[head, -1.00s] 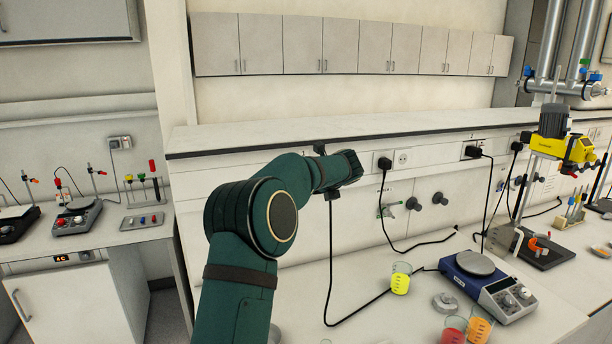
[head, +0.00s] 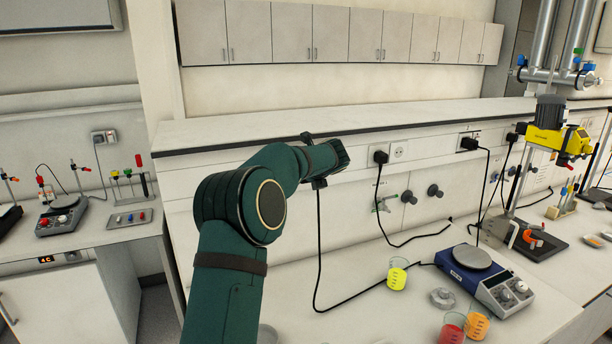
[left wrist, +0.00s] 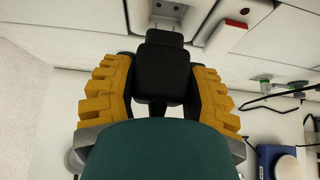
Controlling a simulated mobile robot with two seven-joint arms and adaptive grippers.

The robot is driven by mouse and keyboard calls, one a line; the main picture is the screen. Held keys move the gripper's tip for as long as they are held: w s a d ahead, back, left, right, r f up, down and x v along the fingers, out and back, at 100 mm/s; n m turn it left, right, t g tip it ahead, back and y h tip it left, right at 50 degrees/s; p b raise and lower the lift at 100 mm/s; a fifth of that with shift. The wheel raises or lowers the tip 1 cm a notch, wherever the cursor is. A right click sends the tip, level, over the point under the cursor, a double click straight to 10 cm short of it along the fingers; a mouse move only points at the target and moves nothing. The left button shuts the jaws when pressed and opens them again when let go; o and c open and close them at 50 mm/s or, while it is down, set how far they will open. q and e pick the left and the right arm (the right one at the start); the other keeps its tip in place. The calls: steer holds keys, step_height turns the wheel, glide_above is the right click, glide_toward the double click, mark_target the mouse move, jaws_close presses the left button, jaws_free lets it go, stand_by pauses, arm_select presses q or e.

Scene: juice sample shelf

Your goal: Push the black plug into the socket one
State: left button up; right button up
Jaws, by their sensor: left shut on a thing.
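My left arm reaches to the wall panel behind the bench in the head view, where its gripper (head: 342,155) is mostly hidden by its own links. In the left wrist view its yellow-padded fingers (left wrist: 162,90) are shut on the black plug (left wrist: 163,72). The plug's front end points toward the wall panel, close to a grey socket plate (left wrist: 168,10). The plug's black cable (head: 319,235) hangs down below the gripper to the bench. My right gripper is not in view.
Another black plug (head: 380,157) sits in the panel right of my gripper, beside an empty white socket (head: 399,150). The bench holds a yellow-filled beaker (head: 397,276), a blue hotplate (head: 485,274) and red (head: 452,328) and orange (head: 478,323) beakers. A shelf ledge (head: 260,128) runs above.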

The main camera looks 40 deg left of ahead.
arm_select(q)
steer(key=shift+w+a, duration=0.45)
steer(key=shift+a, duration=0.35)
steer(key=shift+w+a, duration=0.4)
steer(key=shift+a, duration=0.4)
stand_by(1.6)
steer(key=shift+a+r, duration=0.2)
stand_by(0.6)
steer(key=o, duration=1.3)
steer(key=shift+w, duration=0.1)
steer(key=shift+o, duration=0.3)
steer(key=shift+a+f, duration=0.1)
steer(key=shift+f, duration=0.1)
steer(key=v, duration=1.2)
